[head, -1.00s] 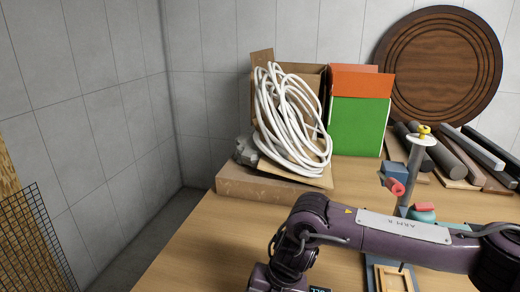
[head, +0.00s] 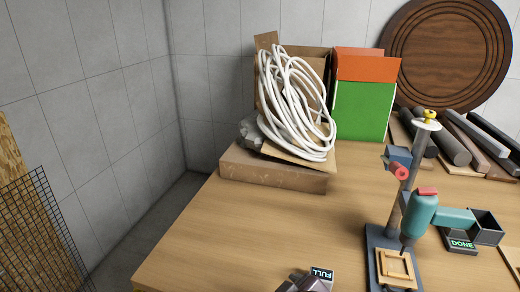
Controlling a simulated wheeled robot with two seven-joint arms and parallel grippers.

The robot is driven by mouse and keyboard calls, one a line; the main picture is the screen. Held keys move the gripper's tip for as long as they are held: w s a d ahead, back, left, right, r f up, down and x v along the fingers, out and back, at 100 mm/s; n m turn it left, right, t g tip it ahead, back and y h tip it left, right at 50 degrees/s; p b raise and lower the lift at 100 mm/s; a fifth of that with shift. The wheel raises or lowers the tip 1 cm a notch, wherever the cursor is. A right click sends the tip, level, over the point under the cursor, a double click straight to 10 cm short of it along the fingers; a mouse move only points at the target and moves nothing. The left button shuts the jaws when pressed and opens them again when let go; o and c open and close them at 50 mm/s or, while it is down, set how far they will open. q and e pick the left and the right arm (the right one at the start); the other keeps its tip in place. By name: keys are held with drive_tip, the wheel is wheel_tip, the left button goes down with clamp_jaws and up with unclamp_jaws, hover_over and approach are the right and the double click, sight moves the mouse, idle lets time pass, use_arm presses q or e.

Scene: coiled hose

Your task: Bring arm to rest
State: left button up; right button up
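The coiled white hose (head: 290,105) leans against an open cardboard box (head: 265,42) at the back of the table. Its lower end rests on a cardboard flap above a flat brown box (head: 270,172).
A drill-press-like stand (head: 420,212) with a small wooden frame (head: 397,268) is at right on the wooden table (head: 250,225). A "DONE" bin (head: 484,228) and "FULL" label (head: 321,278) are nearby. The table's middle is clear.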

drive_tip(key=s+d+f+m+g+h, duration=0.2)
drive_tip(key=s+d+f+m, duration=0.2)
drive_tip(key=s+d, duration=0.3)
drive_tip(key=s+d+f+m+g+h, duration=0.25)
drive_tip(key=s+d+f+m, duration=0.2)
drive_tip(key=d, duration=0.35)
wheel_tip(320, 180, down, 31)
drive_tip(key=s+n+g, duration=0.1)
drive_tip(key=s+g, duration=0.1)
drive_tip(key=s, duration=0.1)
drive_tip(key=s+d+f, duration=0.1)
drive_tip(key=s+f, duration=0.7)
drive_tip(key=s, duration=0.1)
drive_tip(key=s+d+f, duration=0.2)
drive_tip(key=s+f, duration=0.7)
drive_tip(key=shift+s+d+g+b, duration=0.25)
drive_tip(key=shift+s+g+b, duration=0.05)
drive_tip(key=shift+g+b, duration=0.05)
drive_tip(key=shift+n+y, duration=0.25)
drive_tip(key=shift+o, duration=0.4)
